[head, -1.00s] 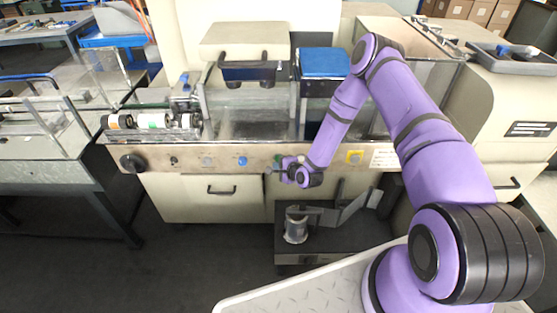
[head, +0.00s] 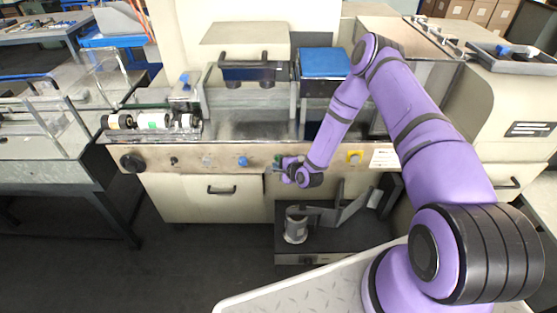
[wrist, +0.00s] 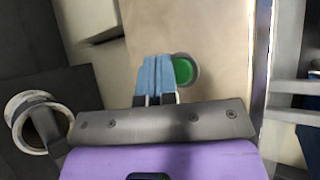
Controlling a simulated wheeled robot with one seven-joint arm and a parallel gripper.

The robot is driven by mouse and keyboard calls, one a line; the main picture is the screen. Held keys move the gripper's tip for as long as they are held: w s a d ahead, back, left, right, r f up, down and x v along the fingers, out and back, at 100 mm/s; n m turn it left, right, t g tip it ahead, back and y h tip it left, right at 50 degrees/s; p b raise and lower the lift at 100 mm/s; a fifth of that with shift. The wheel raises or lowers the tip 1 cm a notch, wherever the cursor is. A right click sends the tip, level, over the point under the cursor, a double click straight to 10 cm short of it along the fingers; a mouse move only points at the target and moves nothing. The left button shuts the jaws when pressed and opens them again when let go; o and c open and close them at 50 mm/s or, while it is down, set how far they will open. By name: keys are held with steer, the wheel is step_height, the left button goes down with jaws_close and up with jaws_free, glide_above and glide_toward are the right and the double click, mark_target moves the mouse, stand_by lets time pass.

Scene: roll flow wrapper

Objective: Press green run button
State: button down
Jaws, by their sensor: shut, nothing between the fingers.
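The green run button (wrist: 183,71) sits in a grey ring on the beige panel in the wrist view. My gripper (wrist: 157,60) is shut and empty, its blue fingers side by side. In that picture the fingertips lie just left of the button and overlap the ring's left side. I cannot tell whether they touch it. In the head view my gripper (head: 272,170) is at the front panel, to the right of the blue button, and the green button is mostly hidden by it.
The front panel (head: 218,160) also carries a blue button (head: 243,161), a black knob (head: 132,162) and a yellow-framed switch (head: 354,157). Below are a drawer handle (head: 221,190) and a low dark shelf with a metal cylinder (head: 296,225). A blue box top (head: 324,62) is above.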

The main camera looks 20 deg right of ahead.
steer(key=shift+w, duration=0.15)
stand_by(0.6)
steer(key=shift+w+d, duration=0.1)
steer(key=shift+w, duration=0.15)
steer(key=shift+w+d, duration=0.15)
steer(key=shift+w, duration=0.3)
stand_by(1.0)
steer(key=shift+s, duration=0.1)
steer(key=shift+s+a, duration=0.25)
steer(key=shift+s, duration=0.5)
steer(key=s, duration=0.1)
steer(key=s+a, duration=0.1)
steer(key=s, duration=0.2)
steer(key=shift+s+a, duration=0.3)
steer(key=shift+s, duration=0.1)
stand_by(0.6)
